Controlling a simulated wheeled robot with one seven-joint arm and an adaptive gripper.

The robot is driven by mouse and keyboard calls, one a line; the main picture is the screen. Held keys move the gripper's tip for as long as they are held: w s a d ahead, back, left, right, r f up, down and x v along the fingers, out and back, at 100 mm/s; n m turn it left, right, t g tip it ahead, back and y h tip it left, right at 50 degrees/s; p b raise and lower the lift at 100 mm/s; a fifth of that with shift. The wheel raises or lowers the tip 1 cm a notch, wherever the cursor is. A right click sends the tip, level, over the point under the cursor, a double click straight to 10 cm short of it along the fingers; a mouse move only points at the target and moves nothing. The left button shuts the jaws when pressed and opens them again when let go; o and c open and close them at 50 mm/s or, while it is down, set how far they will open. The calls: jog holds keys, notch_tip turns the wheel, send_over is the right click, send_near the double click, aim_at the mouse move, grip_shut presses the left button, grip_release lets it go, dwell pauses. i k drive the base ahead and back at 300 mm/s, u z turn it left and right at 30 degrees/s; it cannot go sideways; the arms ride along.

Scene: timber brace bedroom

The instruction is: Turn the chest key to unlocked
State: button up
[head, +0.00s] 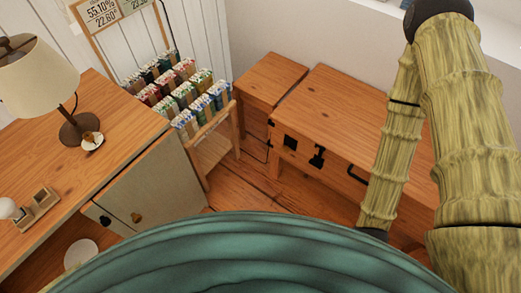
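A wooden chest (345,105) stands against the wall in the right half of the head view. Its front carries a black square plate (290,142), a black T-shaped fitting (318,156) and a black curved handle (357,173). The T-shaped fitting may be the key, but it is too small to tell, and so is which way it is turned. My bamboo-textured arm covers the chest's right part. My gripper is not in view; the arm's lower end goes behind my teal body.
A smaller wooden chest or box (270,78) adjoins the chest on the left. A rack of colourful packets (215,150) stands left of it. A desk (110,120) with a lamp (40,75) and a pale cabinet door (155,180) fills the left. A narrow strip of floor (235,190) is clear.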

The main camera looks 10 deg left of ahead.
aim_at(284, 148)
jog(key=u, duration=1.1)
jog(key=k, duration=0.85)
jog(key=u, duration=0.25)
